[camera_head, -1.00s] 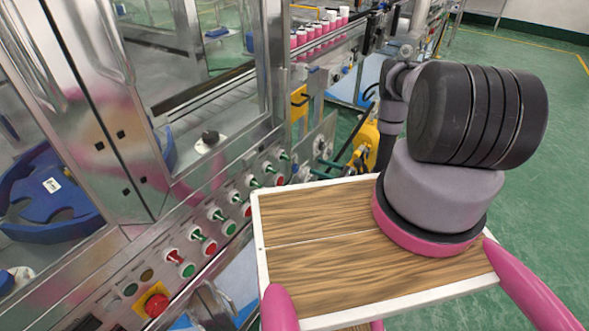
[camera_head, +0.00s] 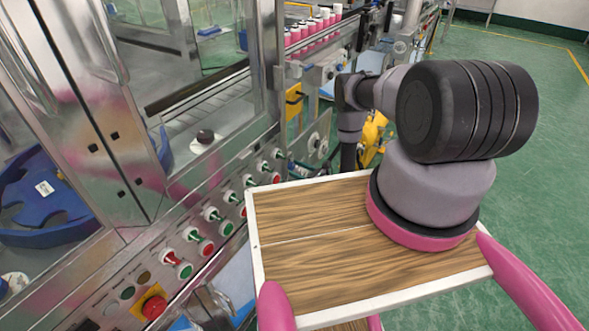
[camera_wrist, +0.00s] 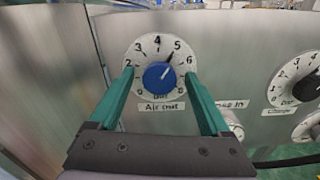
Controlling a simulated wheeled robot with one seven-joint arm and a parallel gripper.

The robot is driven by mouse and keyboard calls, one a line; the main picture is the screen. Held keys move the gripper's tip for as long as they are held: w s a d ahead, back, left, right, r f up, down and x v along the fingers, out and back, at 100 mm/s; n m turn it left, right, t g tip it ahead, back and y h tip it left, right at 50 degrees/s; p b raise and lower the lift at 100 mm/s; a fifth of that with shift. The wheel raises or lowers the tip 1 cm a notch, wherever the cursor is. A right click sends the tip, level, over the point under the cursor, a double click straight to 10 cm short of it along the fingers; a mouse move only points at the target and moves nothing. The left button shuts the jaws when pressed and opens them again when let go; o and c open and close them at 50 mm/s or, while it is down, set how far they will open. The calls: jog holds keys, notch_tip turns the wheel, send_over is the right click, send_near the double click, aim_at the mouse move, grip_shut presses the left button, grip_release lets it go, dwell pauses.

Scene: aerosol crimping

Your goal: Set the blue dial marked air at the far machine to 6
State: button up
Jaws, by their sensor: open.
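The blue dial (camera_wrist: 159,76) sits at the centre of a round white scale plate on a grey metal panel. Its label below starts with "Air"; the rest is hard to read. My gripper (camera_wrist: 160,77) is open. Its two green fingers reach up on the left and right of the blue knob, over the edges of the scale, with visible gaps to the knob. In the head view my arm largely blocks the area around the gripper.
A second scale dial (camera_wrist: 299,83) is at the right of the wrist view, with another round part below it. In the head view, a row of red and green buttons (camera_head: 208,247) runs along the near machine. Pink cans (camera_head: 312,35) stand on the conveyor behind. Green floor is open at right.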

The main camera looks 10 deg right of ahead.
jog(key=shift+w+a, duration=0.1)
grip_shut()
jog(key=shift+m, duration=0.3)
jog(key=shift+m, duration=3)
grip_release()
